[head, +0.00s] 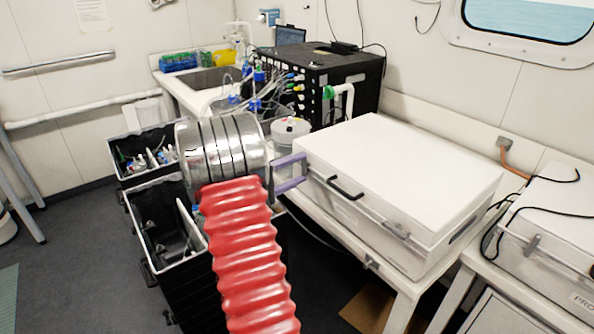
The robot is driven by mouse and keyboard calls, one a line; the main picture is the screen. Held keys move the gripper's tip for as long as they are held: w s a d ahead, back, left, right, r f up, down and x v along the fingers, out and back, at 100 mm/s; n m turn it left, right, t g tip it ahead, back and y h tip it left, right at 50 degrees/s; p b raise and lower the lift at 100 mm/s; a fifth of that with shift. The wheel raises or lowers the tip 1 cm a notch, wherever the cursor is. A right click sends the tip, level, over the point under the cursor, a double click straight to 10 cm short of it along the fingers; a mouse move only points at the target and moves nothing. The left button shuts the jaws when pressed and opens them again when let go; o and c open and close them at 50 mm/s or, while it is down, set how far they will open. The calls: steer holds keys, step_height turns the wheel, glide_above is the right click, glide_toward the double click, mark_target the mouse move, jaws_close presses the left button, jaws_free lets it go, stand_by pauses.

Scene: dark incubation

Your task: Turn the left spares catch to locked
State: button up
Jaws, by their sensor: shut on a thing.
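A large white lidded box (400,170) stands on a white bench in the head view, with a black handle (346,188) on its front. A pale catch (397,229) shows on the right part of this front. My gripper (303,172), with purple fingers, is at the left end of the same front, touching or very close to it. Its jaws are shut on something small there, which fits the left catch. The fingers hide most of that catch, so I cannot tell which way it is turned.
A white lidded container (291,132) stands just behind my gripper. Black open crates (160,192) hold items at left. A black instrument (318,82) with tubes and a sink (208,80) are behind. Another white box (552,230) with cables is at right.

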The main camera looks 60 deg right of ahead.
steer(key=shift+s+f+m, duration=0.15)
steer(key=shift+f+m, duration=0.1)
steer(key=shift+m, duration=0.05)
steer(key=o, duration=0.8)
steer(key=shift+c, duration=0.2)
steer(key=shift+o, duration=1.4)
steer(key=shift+r, duration=0.15)
steer(key=shift+a, duration=0.15)
steer(key=v, duration=1.3)
steer(key=shift+w+a, duration=0.25)
